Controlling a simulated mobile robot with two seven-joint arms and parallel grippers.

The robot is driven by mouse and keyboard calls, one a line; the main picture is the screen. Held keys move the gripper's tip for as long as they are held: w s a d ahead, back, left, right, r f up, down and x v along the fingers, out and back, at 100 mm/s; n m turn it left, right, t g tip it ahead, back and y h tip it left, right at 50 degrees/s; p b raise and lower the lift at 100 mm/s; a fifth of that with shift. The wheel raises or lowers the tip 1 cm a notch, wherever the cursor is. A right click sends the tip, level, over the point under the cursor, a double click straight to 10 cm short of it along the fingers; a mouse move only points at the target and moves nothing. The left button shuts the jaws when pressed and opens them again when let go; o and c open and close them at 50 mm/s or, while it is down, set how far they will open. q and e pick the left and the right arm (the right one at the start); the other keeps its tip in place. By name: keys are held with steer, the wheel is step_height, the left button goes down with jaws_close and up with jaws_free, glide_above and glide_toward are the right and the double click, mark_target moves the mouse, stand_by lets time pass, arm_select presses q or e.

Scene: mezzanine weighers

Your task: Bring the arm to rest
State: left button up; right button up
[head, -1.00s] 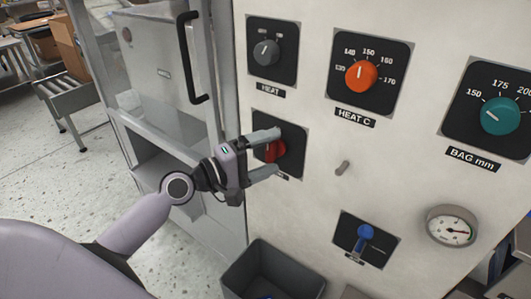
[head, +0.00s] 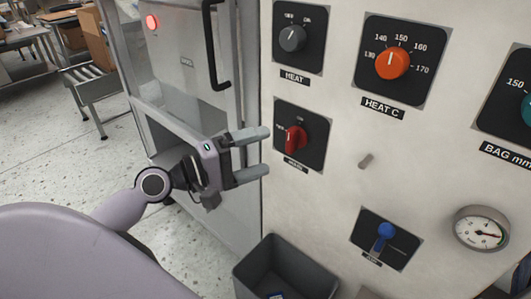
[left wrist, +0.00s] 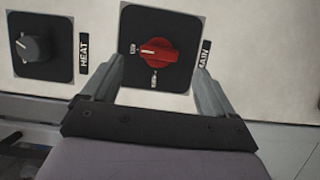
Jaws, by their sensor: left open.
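My left gripper (head: 252,157) is open and empty, with its two fingers pointing right toward the panel. It stands to the left of the red knob (head: 296,139), clear of it. In the left wrist view the red knob (left wrist: 157,52) lies beyond and between the open fingertips (left wrist: 152,80), on a black plate. My left arm reaches in from the lower left. My right gripper is in neither view.
The pale panel also bears a grey HEAT knob (head: 292,38), an orange HEAT C knob (head: 392,64), a blue-handled lever (head: 386,231) and a gauge (head: 481,229). A grey bin (head: 287,268) stands below. A steel cabinet with a black handle (head: 215,45) is behind my gripper. A lamp (head: 152,22) glows red.

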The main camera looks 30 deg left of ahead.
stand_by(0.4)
arm_select(q)
steer(key=s+d+f+m+g+y+p, duration=0.1)
steer(key=s+f+m+y, duration=0.15)
steer(key=f, duration=0.45)
steer(key=s+d+f+m+g+y+p, duration=0.1)
steer(key=s+f+m+y+p, duration=0.15)
steer(key=f, duration=0.45)
steer(key=s+d+f+m+g+y, duration=0.1)
steer(key=s+d+f+m, duration=0.1)
steer(key=s+f+m, duration=0.2)
steer(key=s+d+f+m+g+y+p, duration=0.1)
steer(key=s+d+f+m+g, duration=0.1)
steer(key=s+f+m, duration=0.3)
steer(key=shift+s+d+f, duration=0.25)
steer(key=shift+d+f, duration=0.55)
steer(key=shift+f, duration=0.1)
